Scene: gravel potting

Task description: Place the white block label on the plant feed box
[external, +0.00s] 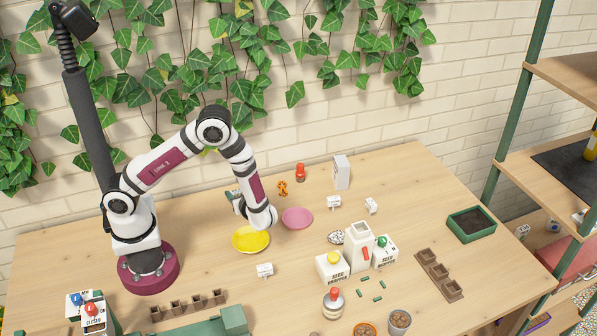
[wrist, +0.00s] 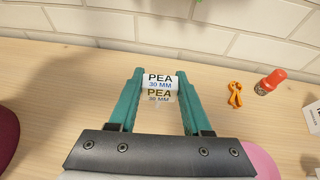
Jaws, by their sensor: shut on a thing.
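My gripper (wrist: 160,92) is shut on a white block label (wrist: 160,80) printed "PEA 30 MM", with its teal fingers on either side of it. In the external view my gripper (external: 235,198) is behind the yellow saucer, mostly hidden by my wrist, and the held label cannot be made out there. A pale upright box (external: 341,172), likely the plant feed box, stands at the back of the table, well to the right of my gripper. Its print is too small to read. Part of a white box (wrist: 312,117) shows at the wrist view's right edge.
An orange clip (external: 282,188) and a red-topped bottle (external: 300,172) stand between my gripper and the box. Yellow (external: 251,239) and pink (external: 297,219) saucers lie in front. Other small white blocks (external: 333,203) (external: 371,205) (external: 265,270) are spread about.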

